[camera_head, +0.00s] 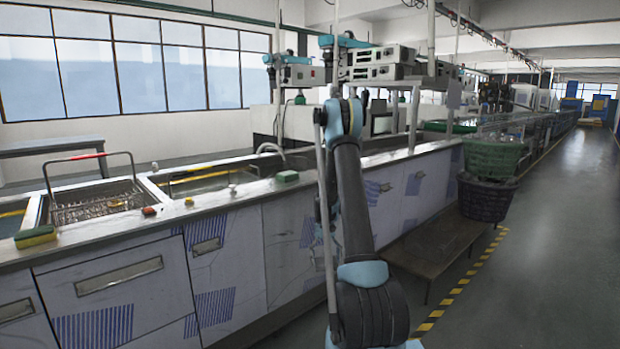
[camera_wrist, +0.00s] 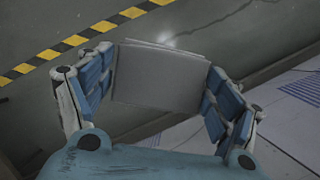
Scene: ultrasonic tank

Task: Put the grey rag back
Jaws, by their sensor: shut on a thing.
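The grey rag (camera_wrist: 158,80) shows in the wrist view as a flat, folded, roughly square grey piece. My gripper (camera_wrist: 172,72) is shut on it, with one blue-padded finger at its left edge and one at its right edge. The rag is held above the floor. In the head view my arm rises through the middle of the picture, and I cannot make out the rag or the fingers there.
A long counter (camera_head: 120,235) with sinks, a wire basket (camera_head: 95,205) and several sponges (camera_head: 36,237) runs along the left. Crates (camera_head: 490,158) are stacked on a low bench (camera_head: 440,250) at right. Yellow-black tape (camera_wrist: 75,40) crosses the floor. The aisle (camera_head: 550,260) is clear.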

